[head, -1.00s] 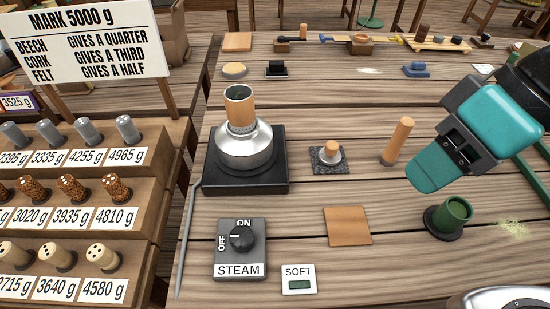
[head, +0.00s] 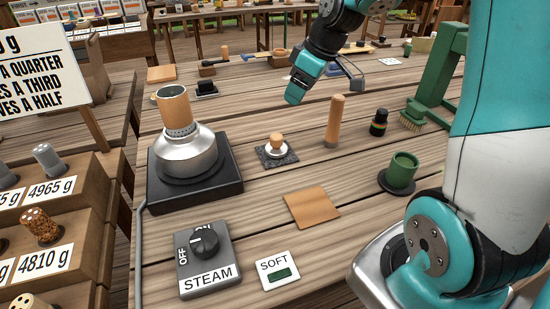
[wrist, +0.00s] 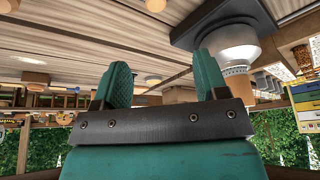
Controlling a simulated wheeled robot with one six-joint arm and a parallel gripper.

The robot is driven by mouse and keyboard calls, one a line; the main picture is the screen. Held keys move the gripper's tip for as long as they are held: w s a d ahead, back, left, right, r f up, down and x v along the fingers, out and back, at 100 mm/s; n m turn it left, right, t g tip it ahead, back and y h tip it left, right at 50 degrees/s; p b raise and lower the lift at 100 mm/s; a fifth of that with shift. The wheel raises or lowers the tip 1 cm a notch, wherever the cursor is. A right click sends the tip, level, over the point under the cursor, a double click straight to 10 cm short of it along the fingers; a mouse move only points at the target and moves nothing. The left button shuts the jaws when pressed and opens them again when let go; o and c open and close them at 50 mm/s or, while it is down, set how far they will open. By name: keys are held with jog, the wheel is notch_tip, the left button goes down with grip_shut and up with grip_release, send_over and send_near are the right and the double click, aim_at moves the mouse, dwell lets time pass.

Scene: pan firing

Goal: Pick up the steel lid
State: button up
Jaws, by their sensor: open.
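The steel lid (head: 274,152) is a small pale metal disc with a round wooden knob. It lies on a dark speckled square pad (head: 290,158) near the middle of the table, right of the steamer. My gripper (head: 297,90) hangs in the air, up and right of the lid in the head view, and is apart from it. In the wrist view my gripper (wrist: 164,78) shows two teal fingers spread apart with nothing between them. I cannot tell for certain whether the lid shows in the wrist view.
A steel steamer pot (head: 187,152) with a wooden-sided cylinder stands on a black base at left. An upright wooden rod (head: 335,120) stands right of the lid. A green cup (head: 402,170), a brown square (head: 312,207) and a STEAM switch box (head: 208,262) lie nearer.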

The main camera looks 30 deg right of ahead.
send_near(277, 136)
jog(key=x, duration=0.5)
jog(key=shift+w+a+f+p, duration=0.15)
jog(key=shift+w+a+p, duration=0.05)
jog(key=shift+p, duration=0.15)
jog(key=shift+p+x, duration=0.4)
jog(key=shift+x, duration=2.25)
jog(key=shift+s+d, duration=0.2)
jog(key=c, duration=1)
